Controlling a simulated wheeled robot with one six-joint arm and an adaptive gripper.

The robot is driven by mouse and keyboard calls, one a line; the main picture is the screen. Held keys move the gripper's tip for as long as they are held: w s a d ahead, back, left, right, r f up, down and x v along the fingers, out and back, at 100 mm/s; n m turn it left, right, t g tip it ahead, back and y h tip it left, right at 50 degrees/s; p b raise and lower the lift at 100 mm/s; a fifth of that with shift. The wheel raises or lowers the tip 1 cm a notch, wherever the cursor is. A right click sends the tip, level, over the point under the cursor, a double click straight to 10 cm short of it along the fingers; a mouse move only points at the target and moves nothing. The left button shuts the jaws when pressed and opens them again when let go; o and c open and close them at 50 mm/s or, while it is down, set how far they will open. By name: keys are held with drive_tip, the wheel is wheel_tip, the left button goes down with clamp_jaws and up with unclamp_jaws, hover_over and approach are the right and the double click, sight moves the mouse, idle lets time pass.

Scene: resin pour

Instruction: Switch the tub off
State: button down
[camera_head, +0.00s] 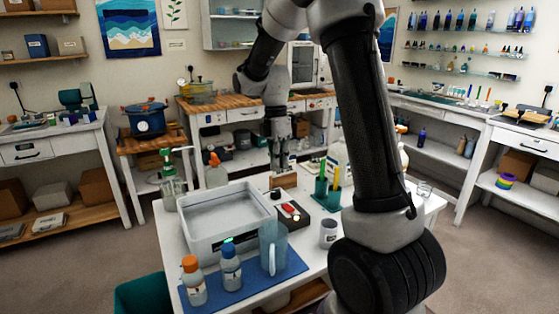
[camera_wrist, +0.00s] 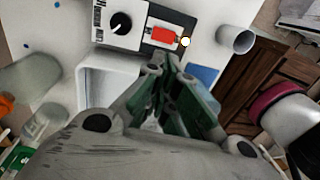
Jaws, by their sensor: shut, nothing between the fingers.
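The pale rectangular tub (camera_head: 228,222) stands on the white table, with its inside visible in the head view. A small control box (camera_head: 291,213) sits against its right side. In the wrist view the box has a black knob (camera_wrist: 121,23), a red switch (camera_wrist: 163,36) and a small bright lamp (camera_wrist: 185,42) that looks lit. My gripper (camera_head: 280,168) points down behind the box in the head view. In the wrist view its fingertips (camera_wrist: 172,68) are together and empty, close to the red switch in the picture. I cannot tell whether they touch it.
A jug (camera_head: 272,247) and two bottles, one orange-capped (camera_head: 194,281) and one blue-capped (camera_head: 230,268), stand on a blue mat (camera_head: 291,269) in front. A grey cup (camera_head: 328,233) and a green holder (camera_head: 327,199) are right of the box.

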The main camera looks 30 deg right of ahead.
sight(288, 208)
drive_tip(key=shift+r, duration=0.4)
drive_tip(key=shift+s+r, duration=0.2)
drive_tip(key=shift+s, duration=0.45)
drive_tip(key=f, duration=0.4)
drive_tip(key=s+f, duration=0.1)
drive_tip(key=f, duration=0.4)
drive_tip(key=s+f, duration=0.1)
drive_tip(key=f, duration=0.3)
drive_tip(key=shift+d+f, duration=0.1)
drive_tip(key=shift+f, duration=0.35)
